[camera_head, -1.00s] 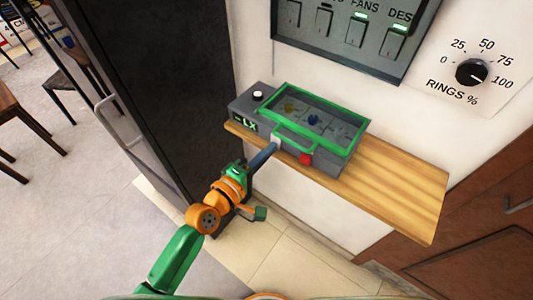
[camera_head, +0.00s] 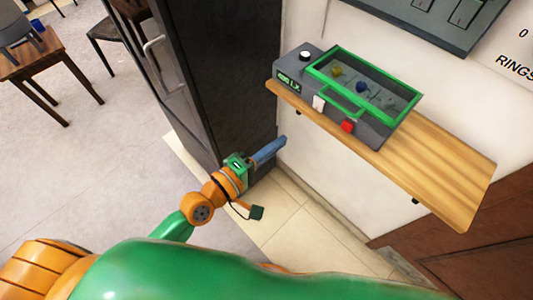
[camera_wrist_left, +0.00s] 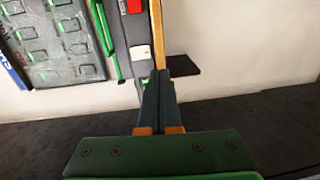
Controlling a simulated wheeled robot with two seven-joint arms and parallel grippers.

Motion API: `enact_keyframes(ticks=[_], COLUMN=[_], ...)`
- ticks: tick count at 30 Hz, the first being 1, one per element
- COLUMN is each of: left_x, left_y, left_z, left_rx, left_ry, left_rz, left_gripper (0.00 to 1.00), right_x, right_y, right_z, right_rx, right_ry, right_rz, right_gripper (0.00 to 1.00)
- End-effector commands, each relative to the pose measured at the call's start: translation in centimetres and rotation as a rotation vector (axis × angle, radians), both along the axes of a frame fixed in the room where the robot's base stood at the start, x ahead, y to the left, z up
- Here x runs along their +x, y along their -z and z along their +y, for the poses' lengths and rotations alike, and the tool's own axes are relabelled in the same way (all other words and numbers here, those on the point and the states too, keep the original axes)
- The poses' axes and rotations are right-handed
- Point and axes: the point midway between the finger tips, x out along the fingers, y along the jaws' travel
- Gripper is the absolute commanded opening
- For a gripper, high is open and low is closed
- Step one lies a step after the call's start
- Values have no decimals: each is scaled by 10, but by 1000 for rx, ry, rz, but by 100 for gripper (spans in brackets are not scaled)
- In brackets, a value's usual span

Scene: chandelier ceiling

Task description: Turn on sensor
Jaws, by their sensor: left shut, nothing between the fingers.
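The sensor is a grey box (camera_head: 375,126) with a green-framed clear lid, standing on a wooden shelf. Its small lit display (camera_head: 289,80) shows characters ending in "LX"; the digits are hard to read. A round white-topped knob (camera_head: 305,55) sits on top. A white switch (camera_head: 319,102) and a red switch (camera_head: 347,126) are on the front. My left gripper (camera_head: 284,141) is shut and empty, below and left of the white switch, apart from the box. In the left wrist view the shut fingers (camera_wrist_left: 160,75) point toward the shelf edge, near the white switch (camera_wrist_left: 140,52). My right gripper is not in view.
The wooden shelf (camera_head: 440,172) extends right of the box, bare. A dark wall panel (camera_head: 435,22) hangs above. A dark cabinet (camera_head: 215,75) with a handle stands left. A table (camera_head: 45,62) and chairs are farther left. Open floor lies between.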

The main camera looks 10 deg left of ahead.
Motion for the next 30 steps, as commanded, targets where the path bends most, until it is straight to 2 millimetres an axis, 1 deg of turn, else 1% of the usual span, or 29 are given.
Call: enact_keyframes(ticks=[1,3,7,20,22,23,25,26,27,28,29,30], left_x=[-7,-14,-21,-22,-20,-19,-14,-13,-15,-20,-28,-42], left_y=[5,5,4,3,9,17,56,80,117,147,176,214], left_z=[5,10,15,16,18,21,35,44,59,71,83,98], left_rx=[3,3,0,0,20,51,184,272,407,516,627,769], left_ry=[1,0,1,0,-6,-15,-46,-60,-70,-68,-54,-22], left_rz=[3,2,1,0,3,6,27,42,70,96,126,171], left_gripper=[0,0,0,0,0,0,0,0,0,0,0,0], right_x=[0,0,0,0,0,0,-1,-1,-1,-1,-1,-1], right_y=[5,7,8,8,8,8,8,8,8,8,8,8], right_z=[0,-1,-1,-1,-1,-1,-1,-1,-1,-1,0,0], right_rx=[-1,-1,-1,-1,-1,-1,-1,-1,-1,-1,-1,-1], right_ry=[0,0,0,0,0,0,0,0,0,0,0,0], right_rz=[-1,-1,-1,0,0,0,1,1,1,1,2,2], right_gripper=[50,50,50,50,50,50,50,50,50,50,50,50])
